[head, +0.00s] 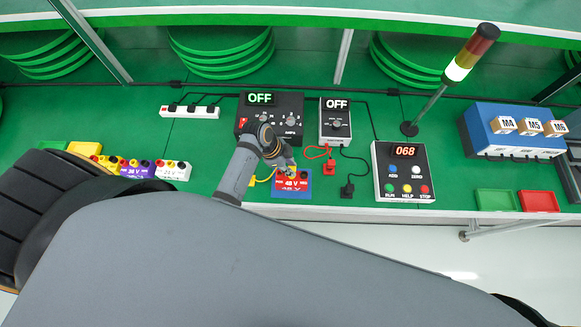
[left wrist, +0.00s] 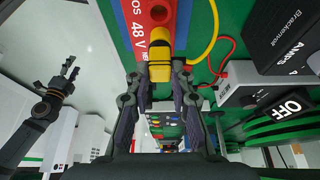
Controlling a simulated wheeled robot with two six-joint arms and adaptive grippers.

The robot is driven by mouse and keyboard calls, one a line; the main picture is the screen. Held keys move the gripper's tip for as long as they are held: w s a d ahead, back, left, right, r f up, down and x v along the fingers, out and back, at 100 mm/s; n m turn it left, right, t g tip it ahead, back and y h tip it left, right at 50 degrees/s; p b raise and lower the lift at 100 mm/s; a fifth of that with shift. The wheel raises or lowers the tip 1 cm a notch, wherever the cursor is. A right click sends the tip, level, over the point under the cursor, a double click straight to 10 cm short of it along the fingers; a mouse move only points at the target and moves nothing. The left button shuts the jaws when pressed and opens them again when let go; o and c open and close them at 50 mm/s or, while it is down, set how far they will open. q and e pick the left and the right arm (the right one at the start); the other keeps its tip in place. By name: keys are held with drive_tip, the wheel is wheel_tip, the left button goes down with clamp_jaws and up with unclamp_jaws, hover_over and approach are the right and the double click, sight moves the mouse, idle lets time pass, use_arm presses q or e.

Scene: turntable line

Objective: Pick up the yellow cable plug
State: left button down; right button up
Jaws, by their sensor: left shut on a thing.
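The yellow cable plug (left wrist: 160,58) is between the fingertips of my left gripper (left wrist: 160,82) in the left wrist view. The gripper is shut on it. The plug's far end is at the face of the red and blue 48 V block (left wrist: 142,12); I cannot tell whether it touches a socket. A yellow cable (left wrist: 213,40) curves off to the right. In the head view my left gripper (head: 287,165) is just above the 48 V block (head: 291,194) and largely hides the plug. My right gripper (left wrist: 69,74) shows small at the left of the left wrist view.
Behind the gripper stand a black supply box (head: 272,105) and a white-grey box (head: 335,125), both reading OFF. A red plug (head: 329,168) and a black plug (head: 348,188) lie to the right. Coloured voltage blocks (head: 138,168) stand to the left. A button panel (head: 403,172) is further right.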

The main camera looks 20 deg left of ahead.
use_arm(q)
wheel_tip(320, 180, up, 3)
drive_tip(key=shift+f, duration=0.15)
drive_tip(key=s+a+r, duration=0.3)
drive_tip(key=s+r, duration=0.2)
drive_tip(key=s, duration=0.1)
drive_tip(key=s+a+r+b, duration=0.1)
drive_tip(key=s+a+r, duration=0.2)
drive_tip(key=s, duration=0.3)
drive_tip(key=shift+v, duration=0.95)
drive_tip(key=shift+d, duration=0.1)
drive_tip(key=shift+f, duration=0.15)
